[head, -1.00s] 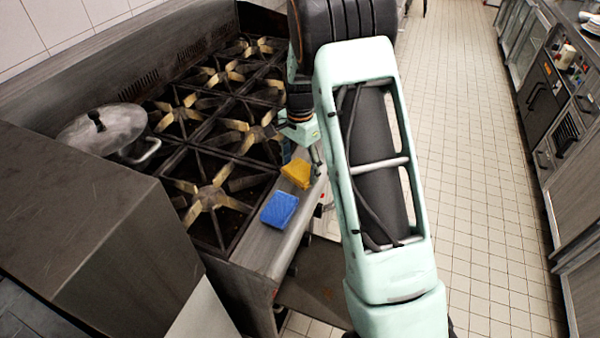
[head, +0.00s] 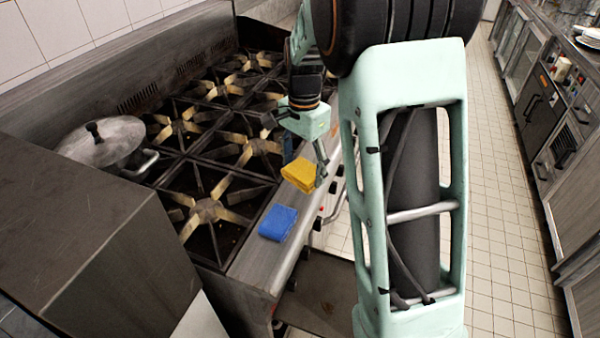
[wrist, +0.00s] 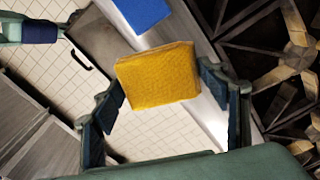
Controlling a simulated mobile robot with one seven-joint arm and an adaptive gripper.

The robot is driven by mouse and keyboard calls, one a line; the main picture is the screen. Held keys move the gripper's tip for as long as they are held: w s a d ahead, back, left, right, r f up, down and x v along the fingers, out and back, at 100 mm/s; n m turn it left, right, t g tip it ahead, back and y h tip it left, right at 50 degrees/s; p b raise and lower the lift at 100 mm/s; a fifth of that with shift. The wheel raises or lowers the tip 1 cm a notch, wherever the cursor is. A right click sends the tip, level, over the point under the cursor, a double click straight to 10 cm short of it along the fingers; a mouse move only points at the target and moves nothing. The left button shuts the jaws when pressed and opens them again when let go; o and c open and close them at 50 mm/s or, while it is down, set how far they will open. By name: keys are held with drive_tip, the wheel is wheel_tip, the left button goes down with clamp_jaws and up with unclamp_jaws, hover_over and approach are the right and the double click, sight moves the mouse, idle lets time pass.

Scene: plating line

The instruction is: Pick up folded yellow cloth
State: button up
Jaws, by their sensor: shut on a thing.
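The folded yellow cloth (head: 299,175) is at the stove's front ledge in the head view. It also shows between my gripper's fingers in the wrist view (wrist: 158,76). My gripper (head: 303,172) is shut on the cloth, one finger on each side of it. The wrist view shows the two dark finger pads (wrist: 165,95) beside the cloth. Whether the cloth still touches the ledge I cannot tell for sure.
A folded blue cloth (head: 278,222) lies on the steel ledge (head: 250,262) close to the yellow one. Black burner grates (head: 207,212) fill the stove top. A lidded pot (head: 103,142) stands at the left. Tiled floor (head: 495,230) is clear at the right.

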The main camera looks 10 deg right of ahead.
drive_tip(key=s+r, duration=0.1)
drive_tip(key=s, duration=0.2)
drive_tip(key=s+r, duration=0.1)
drive_tip(key=s, duration=0.1)
drive_tip(key=s+r+b, duration=0.1)
drive_tip(key=s, duration=0.2)
drive_tip(key=shift+s+r, duration=0.3)
drive_tip(key=shift+s, duration=0.05)
